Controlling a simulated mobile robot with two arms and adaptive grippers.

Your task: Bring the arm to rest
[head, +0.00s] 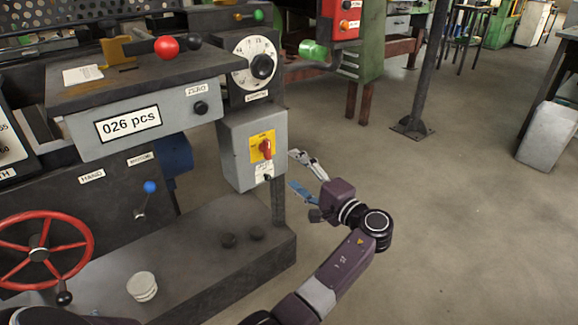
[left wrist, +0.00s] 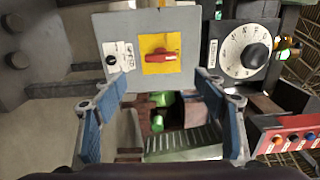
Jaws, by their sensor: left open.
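My left gripper (head: 291,169) is open and empty in the head view, just right of a grey switch box (head: 235,150). Its blue-padded fingers stand wide apart at both sides of the left wrist view (left wrist: 161,80). The box carries a red rotary switch (head: 266,149) on a yellow plate, which also shows ahead of the fingers in the left wrist view (left wrist: 160,55). The fingers are not closed on the switch; the exact gap to the box is hard to tell. My left arm reaches up from the bottom of the head view. My right gripper is not in view.
A machine panel reading "026 pcs" (head: 128,124) and a white dial (head: 254,62) stand left and above. A red handwheel (head: 40,250) is at lower left. A dark post (head: 428,70) stands behind.

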